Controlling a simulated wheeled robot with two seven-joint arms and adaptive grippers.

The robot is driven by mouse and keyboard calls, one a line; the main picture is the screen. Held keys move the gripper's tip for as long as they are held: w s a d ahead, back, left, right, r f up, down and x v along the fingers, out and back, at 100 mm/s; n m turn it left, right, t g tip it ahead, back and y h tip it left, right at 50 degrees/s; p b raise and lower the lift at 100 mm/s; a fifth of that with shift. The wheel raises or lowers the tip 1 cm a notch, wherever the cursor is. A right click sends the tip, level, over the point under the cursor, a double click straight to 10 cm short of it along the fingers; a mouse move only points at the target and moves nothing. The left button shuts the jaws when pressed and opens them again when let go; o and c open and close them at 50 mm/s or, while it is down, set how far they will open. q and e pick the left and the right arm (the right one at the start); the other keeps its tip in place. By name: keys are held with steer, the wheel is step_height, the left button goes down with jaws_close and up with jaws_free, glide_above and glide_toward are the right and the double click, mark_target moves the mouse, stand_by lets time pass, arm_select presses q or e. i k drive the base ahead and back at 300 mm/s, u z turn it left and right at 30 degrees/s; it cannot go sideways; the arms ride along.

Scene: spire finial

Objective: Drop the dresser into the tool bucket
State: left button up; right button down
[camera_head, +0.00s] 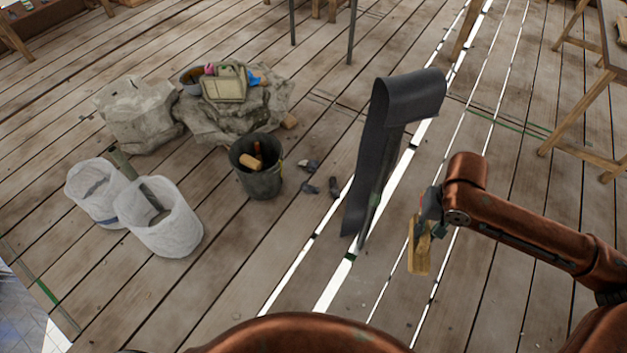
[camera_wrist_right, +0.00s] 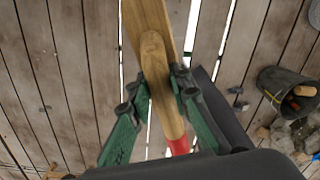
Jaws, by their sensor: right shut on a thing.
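The dresser, a wooden tool (camera_head: 419,258), hangs from my right gripper (camera_head: 428,225) at the right of the head view. In the right wrist view the dresser (camera_wrist_right: 157,70) lies between the green fingers, which are shut on it, and its handle has a red end. The tool bucket (camera_head: 262,182) is dark, open-topped and stands on the deck left of centre, with wooden-handled tools inside. It also shows at the right of the wrist view (camera_wrist_right: 272,92). The gripper is well right of the bucket, apart from it. My left gripper is out of view.
A dark upright sheet (camera_head: 372,150) with a folded-over top stands between gripper and bucket. Small dark pieces (camera_head: 311,187) lie beside the bucket. White sacks (camera_head: 165,235) stand to the left, and a covered heap (camera_head: 230,115) lies behind. Wooden trestles (camera_head: 570,120) stand at right.

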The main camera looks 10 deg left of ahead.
mark_target(265, 189)
steer(key=k, duration=0.2)
steer(key=u, duration=0.8)
